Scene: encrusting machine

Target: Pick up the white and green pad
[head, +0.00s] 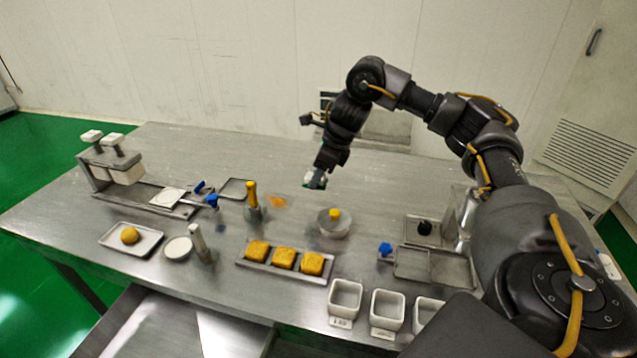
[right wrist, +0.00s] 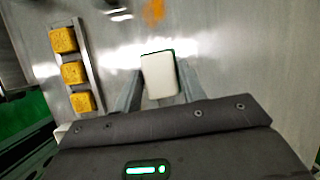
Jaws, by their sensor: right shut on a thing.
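The white and green pad (right wrist: 160,76) is between the fingers of my right gripper (right wrist: 162,88) in the right wrist view. Its white face shows, with a thin green edge along the top and right side. In the head view my right gripper (head: 316,182) is above the middle of the metal table, shut on the pad, which shows only as a small light patch at the fingertips. The pad is held up off the table. My left gripper is not in view.
Below on the metal table (head: 375,190) are a bowl with a yellow-knobbed lid (head: 333,226), a tray of yellow cakes (head: 284,259), white square cups (head: 345,297) and a yellow-handled tool (head: 252,200). A press machine (head: 115,165) stands at the left. The table's back middle is clear.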

